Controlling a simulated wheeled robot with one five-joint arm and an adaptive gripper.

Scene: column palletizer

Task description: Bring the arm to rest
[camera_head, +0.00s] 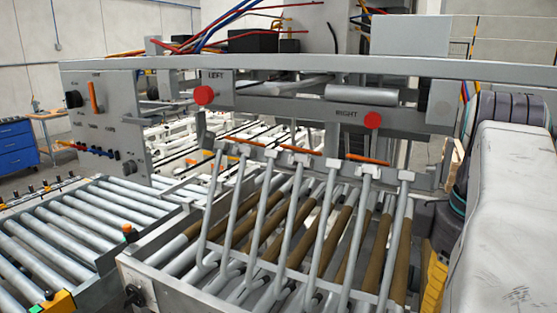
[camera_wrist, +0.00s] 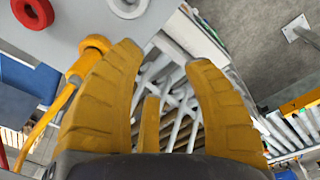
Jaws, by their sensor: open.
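My gripper (camera_wrist: 165,62) shows in the wrist view with its two ridged yellow fingers spread apart. No object sits between the fingertips. A shorter yellow piece stands between the fingers lower down. Behind the gap I see pale crossing bars and brown-and-grey rollers. The fingers are not clearly seen in the head view. A large pale grey part at the right edge of the head view, with dark ribbed hoses beside it, seems to be my own arm.
The palletizer has a red LEFT button (camera_head: 205,95), a red RIGHT button (camera_head: 373,120) and slanted bars (camera_head: 322,235) over rollers. An orange lever (camera_wrist: 48,122) lies close to the left finger; whether they touch is unclear. A roller conveyor (camera_head: 75,230) runs at left.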

